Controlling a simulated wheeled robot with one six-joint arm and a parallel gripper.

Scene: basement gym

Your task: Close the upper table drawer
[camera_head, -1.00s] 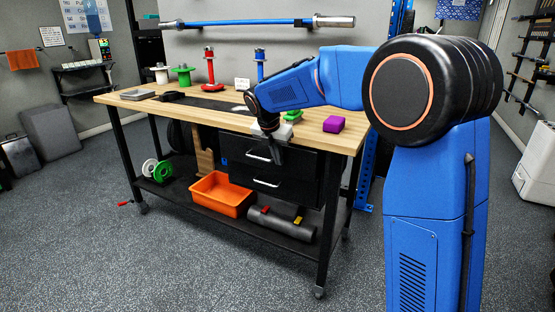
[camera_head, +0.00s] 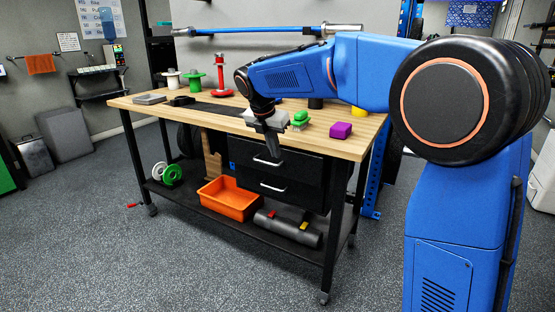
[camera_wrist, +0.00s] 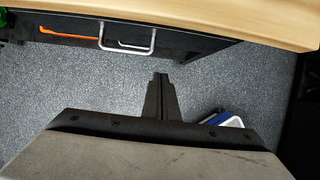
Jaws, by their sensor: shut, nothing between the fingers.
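The upper table drawer (camera_head: 300,166) has a dark front and a pale bar handle (camera_head: 267,161), under the wooden tabletop (camera_head: 210,120). Its front seems to stand slightly forward of the lower drawer (camera_head: 300,194); how far is hard to tell. My gripper (camera_head: 276,149) points down at the tabletop's front edge, just above and right of the upper handle. In the wrist view my gripper (camera_wrist: 159,78) is shut and empty, with the upper handle (camera_wrist: 127,49) ahead and to its left. Contact with the drawer cannot be made out.
A green brush (camera_head: 300,119) and a purple block (camera_head: 341,130) lie on the tabletop near my gripper. An orange bin (camera_head: 228,199) and a grey roll (camera_head: 288,228) rest on the lower shelf. The floor (camera_head: 180,265) in front is clear.

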